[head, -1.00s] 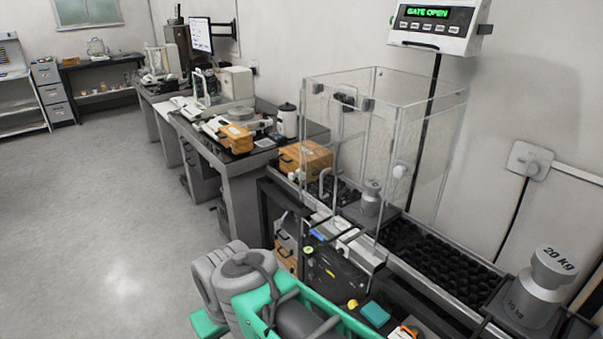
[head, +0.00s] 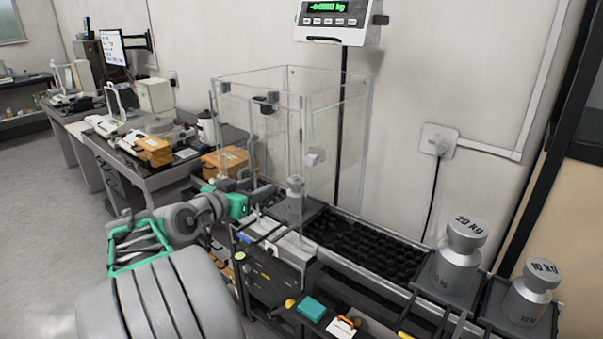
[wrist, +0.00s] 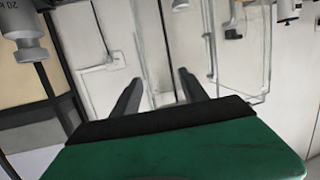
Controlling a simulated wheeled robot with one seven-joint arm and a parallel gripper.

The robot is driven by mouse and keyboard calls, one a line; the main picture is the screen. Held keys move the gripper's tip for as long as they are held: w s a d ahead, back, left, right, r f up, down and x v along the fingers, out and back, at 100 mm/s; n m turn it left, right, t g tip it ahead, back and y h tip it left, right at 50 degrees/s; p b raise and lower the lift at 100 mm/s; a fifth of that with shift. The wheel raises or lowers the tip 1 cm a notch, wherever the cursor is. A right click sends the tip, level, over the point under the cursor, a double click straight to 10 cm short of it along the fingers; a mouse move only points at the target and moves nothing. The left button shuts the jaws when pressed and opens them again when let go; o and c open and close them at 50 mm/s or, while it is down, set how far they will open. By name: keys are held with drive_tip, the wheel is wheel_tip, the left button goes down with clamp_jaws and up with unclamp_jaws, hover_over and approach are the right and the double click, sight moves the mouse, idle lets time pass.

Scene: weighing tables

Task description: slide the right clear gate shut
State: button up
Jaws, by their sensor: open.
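The clear weighing enclosure (head: 262,75) stands mid-picture in the head view. Its right clear gate (head: 326,125) is an upright see-through panel, with a pale knob (head: 316,156) seen at that side. I cannot tell from the clear edges exactly how far the gate stands along its track. A metal weight (head: 294,188) is inside the enclosure. My gripper (head: 262,190) is low at the enclosure's front left. In the wrist view its two dark fingers (wrist: 158,90) are apart with nothing between them, and a clear panel edge (wrist: 240,101) shows to their right.
The display (head: 332,15) shows a green reading in kg. A dark bumpy track (head: 370,245) runs right of the enclosure to the 20 kg weight (head: 456,262) and the 10 kg weight (head: 530,295). An orange box (head: 224,160) lies behind my gripper.

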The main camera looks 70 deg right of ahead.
sight(308, 160)
drive_tip(key=s+d+r+g, duration=0.1)
drive_tip(key=s+d, duration=0.2)
drive_tip(key=s+d+r+m+g+h+p, duration=0.1)
drive_tip(key=s+d, duration=0.2)
drive_tip(key=s+d+r+m+g, duration=0.1)
drive_tip(key=s+d, duration=0.3)
drive_tip(key=shift+r+g+p, duration=0.3)
drive_tip(key=shift+g, duration=0.1)
drive_tip(key=shift+a, duration=0.1)
clamp_jaws()
drive_tip(key=shift+w, duration=0.1)
idle(0.5)
